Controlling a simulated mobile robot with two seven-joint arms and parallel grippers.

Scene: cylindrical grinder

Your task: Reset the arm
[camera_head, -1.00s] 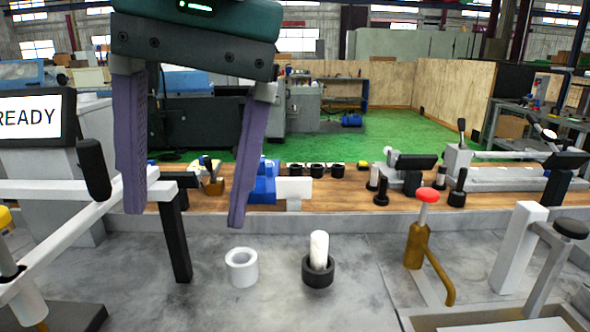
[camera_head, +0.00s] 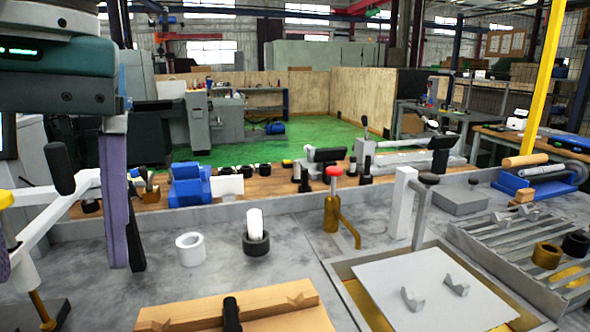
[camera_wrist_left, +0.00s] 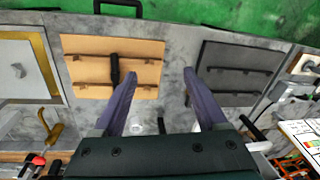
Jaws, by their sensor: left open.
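My left gripper (camera_head: 60,268) is at the left edge of the head view, large and close. It is open, its two purple fingers wide apart with nothing between them. One finger hangs down in full view; the other is mostly cut off by the picture edge. In the left wrist view the gripper (camera_wrist_left: 159,76) also shows open and empty, above the grey worktop. The finger tips lie between a tan wooden board (camera_wrist_left: 138,62) and a dark board (camera_wrist_left: 236,70). My right gripper is in neither view.
A white ring (camera_head: 190,249) and a dark holder (camera_head: 256,244) with a white cylinder stand on the worktop. A red-topped brass valve (camera_head: 331,205), a white plate (camera_head: 425,290) and a slatted rack (camera_head: 500,250) lie to the right. White rails (camera_head: 45,208) stand near the gripper.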

